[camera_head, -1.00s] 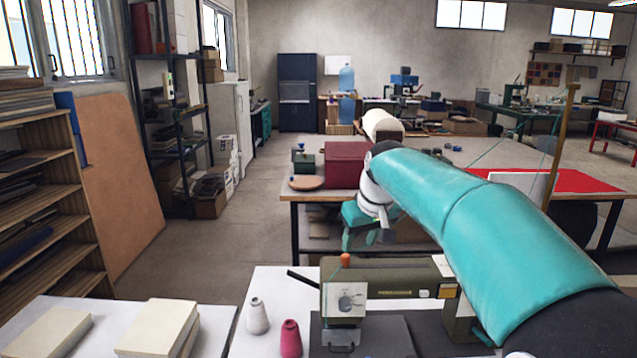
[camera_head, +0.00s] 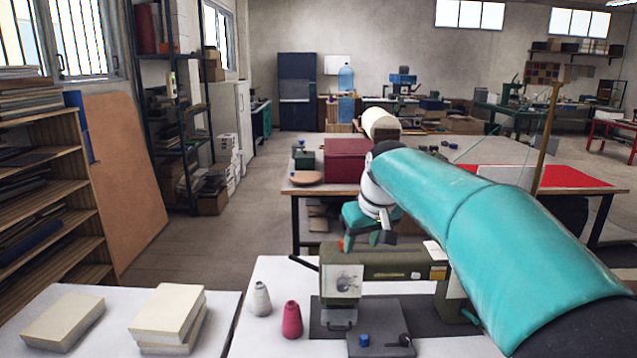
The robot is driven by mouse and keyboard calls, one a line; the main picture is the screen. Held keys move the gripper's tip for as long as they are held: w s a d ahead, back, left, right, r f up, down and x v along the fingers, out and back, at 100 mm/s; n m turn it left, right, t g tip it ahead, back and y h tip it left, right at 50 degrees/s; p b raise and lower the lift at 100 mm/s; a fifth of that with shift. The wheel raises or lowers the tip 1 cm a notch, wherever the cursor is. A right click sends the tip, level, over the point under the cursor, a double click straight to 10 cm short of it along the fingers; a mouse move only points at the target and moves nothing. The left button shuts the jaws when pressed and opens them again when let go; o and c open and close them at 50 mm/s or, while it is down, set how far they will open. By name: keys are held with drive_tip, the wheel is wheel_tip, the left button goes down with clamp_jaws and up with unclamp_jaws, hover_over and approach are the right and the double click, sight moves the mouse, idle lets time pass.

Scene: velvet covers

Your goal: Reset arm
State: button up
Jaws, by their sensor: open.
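My teal arm reaches in from the lower right of the head view. Its end, my gripper (camera_head: 385,238), hangs pointing down above and behind the green sewing machine (camera_head: 385,264). The gripper is small in view and partly hidden by its own teal and white wrist parts. I see nothing held in it. The sewing machine stands on the white near table (camera_head: 262,335), in front of the gripper. Whether the fingers touch the machine cannot be told.
A grey cone (camera_head: 261,298) and a pink cone (camera_head: 292,319) stand left of the machine. Pale blocks (camera_head: 167,312) lie on the left table. A work table behind carries a dark red box (camera_head: 346,160). A wooden shelf (camera_head: 45,190) stands at left; open floor lies between.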

drive_tip(key=s+d+f+m, duration=0.1)
drive_tip(key=s+d+f, duration=0.1)
drive_tip(key=s, duration=0.8)
drive_tip(key=s+d+f+m+h, duration=0.1)
drive_tip(key=s+f, duration=0.3)
drive_tip(key=s, duration=0.6)
drive_tip(key=s+d+f+m+t, duration=0.1)
drive_tip(key=s+d+f+m, duration=0.1)
drive_tip(key=s, duration=0.9)
drive_tip(key=shift+d+f+h, duration=0.3)
drive_tip(key=shift+d+f, duration=0.25)
drive_tip(key=shift+d, duration=0.2)
